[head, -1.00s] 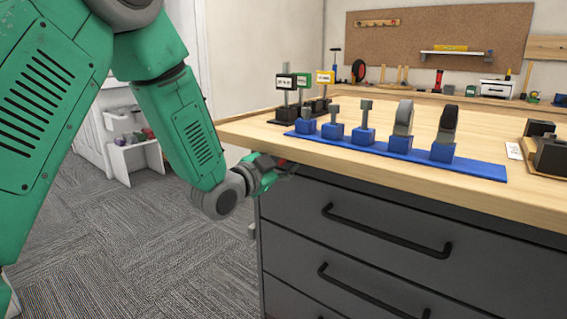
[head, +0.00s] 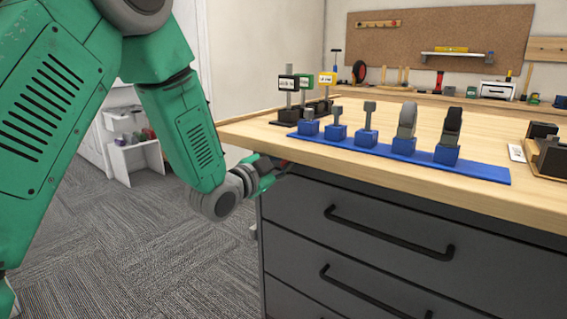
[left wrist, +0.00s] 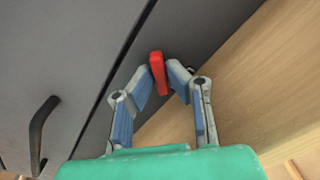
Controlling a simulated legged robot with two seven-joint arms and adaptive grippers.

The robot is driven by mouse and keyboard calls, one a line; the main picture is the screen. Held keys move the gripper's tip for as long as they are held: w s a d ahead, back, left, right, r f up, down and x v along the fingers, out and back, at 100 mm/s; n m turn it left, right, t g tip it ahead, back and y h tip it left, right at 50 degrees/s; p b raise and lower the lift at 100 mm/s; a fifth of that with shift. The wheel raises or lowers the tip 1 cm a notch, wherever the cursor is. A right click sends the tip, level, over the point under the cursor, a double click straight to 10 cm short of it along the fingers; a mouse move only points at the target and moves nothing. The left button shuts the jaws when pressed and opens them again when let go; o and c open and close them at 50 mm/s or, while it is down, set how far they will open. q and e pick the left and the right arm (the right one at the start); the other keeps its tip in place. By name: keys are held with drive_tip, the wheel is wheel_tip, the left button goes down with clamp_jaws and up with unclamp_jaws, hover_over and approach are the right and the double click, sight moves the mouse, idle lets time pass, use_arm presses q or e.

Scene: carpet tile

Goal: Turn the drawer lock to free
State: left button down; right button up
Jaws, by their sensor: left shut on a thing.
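My left gripper (head: 284,168) is at the upper left corner of the dark grey drawer cabinet (head: 300,218), just under the wooden top's edge. In the left wrist view my left gripper (left wrist: 165,78) is shut on a small red lock lever (left wrist: 157,70), with a fingertip on each side of it. The lever stands out from the grey strip above the top drawer and looks slightly tilted in that view. In the head view my gripper mostly hides the lock. My right gripper is not in view.
The top drawer's black handle (head: 390,234) shows right of my gripper, and another handle sits below. On the wooden worktop (head: 270,134) stands a blue strip (head: 480,171) with several blue-based pieces. Open carpet (head: 120,235) lies left of the cabinet.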

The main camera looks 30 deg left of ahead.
use_arm(q)
drive_tip(key=m, duration=0.4)
drive_tip(key=shift+f+m, duration=0.35)
drive_tip(key=shift+m, duration=0.05)
drive_tip(key=shift+m+b, duration=0.3)
drive_tip(key=shift+m, duration=1.9)
drive_tip(key=c, duration=1.7)
unclamp_jaws()
drive_tip(key=shift+c, duration=0.2)
drive_tip(key=shift+o, duration=0.7)
drive_tip(key=shift+r, duration=0.1)
drive_tip(key=shift+r, duration=0.1)
drive_tip(key=shift+s+a, duration=0.1)
drive_tip(key=shift+s, duration=0.05)
drive_tip(key=s, duration=0.7)
drive_tip(key=shift+s+a, duration=0.25)
drive_tip(key=shift+s, duration=0.05)
